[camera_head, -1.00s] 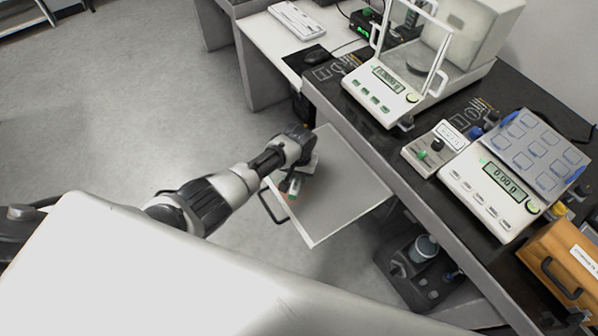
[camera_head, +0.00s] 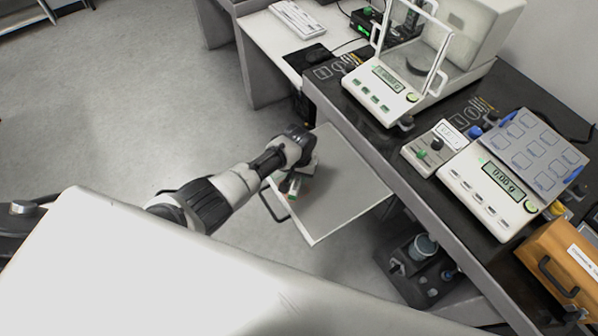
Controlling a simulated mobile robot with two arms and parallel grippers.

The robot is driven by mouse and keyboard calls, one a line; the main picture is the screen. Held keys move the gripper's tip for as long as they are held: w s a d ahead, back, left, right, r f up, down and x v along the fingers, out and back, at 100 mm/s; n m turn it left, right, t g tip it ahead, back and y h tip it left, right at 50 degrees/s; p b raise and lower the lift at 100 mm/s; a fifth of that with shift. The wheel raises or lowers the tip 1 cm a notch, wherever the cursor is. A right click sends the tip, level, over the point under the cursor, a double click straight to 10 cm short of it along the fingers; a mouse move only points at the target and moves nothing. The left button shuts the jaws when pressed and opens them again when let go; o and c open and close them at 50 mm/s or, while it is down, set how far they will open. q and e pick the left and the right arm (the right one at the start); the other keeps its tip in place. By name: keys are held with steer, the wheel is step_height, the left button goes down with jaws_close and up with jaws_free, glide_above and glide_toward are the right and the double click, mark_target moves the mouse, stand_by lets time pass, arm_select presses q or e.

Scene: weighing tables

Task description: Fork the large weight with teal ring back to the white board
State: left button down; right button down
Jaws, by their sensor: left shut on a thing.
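My left gripper (camera_head: 293,180) reaches over the open pull-out tray (camera_head: 345,205) and points down. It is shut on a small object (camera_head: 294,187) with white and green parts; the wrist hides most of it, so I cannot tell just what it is. The white board (camera_head: 409,153) lies on the dark bench to the right, with a green-topped piece (camera_head: 422,155) and a black-topped piece (camera_head: 437,144) on it. I cannot make out the large weight with the teal ring for certain. My right gripper is not in view.
A balance with a glass door (camera_head: 385,95) stands behind the board. A second balance (camera_head: 487,200) with a blue-grey grid plate (camera_head: 535,150) stands to its right, and a wooden box (camera_head: 570,270) at the far right. Most of the tray is bare.

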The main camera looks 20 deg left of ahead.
mark_target(295, 187)
arm_select(q)
steer(key=shift+s+d+p, duration=0.1)
steer(key=shift+s+p, duration=0.85)
steer(key=shift+p, duration=0.35)
stand_by(2.0)
steer(key=shift+s+p, duration=0.95)
stand_by(1.1)
steer(key=shift+s+d+r+p, duration=0.1)
steer(key=shift+s+r+p, duration=0.1)
steer(key=shift+s+p, duration=0.3)
steer(key=shift+s+r+p, duration=0.15)
steer(key=shift+s+p, duration=0.45)
steer(key=shift+p, duration=0.2)
steer(key=s+p, duration=0.4)
steer(key=s, duration=0.1)
steer(key=shift+s+d+r+p, duration=0.2)
steer(key=shift+r+p, duration=0.05)
steer(key=shift+p, duration=0.05)
steer(key=shift+s+d+p, duration=0.1)
steer(key=shift+s+p, duration=0.7)
steer(key=shift+s, duration=0.4)
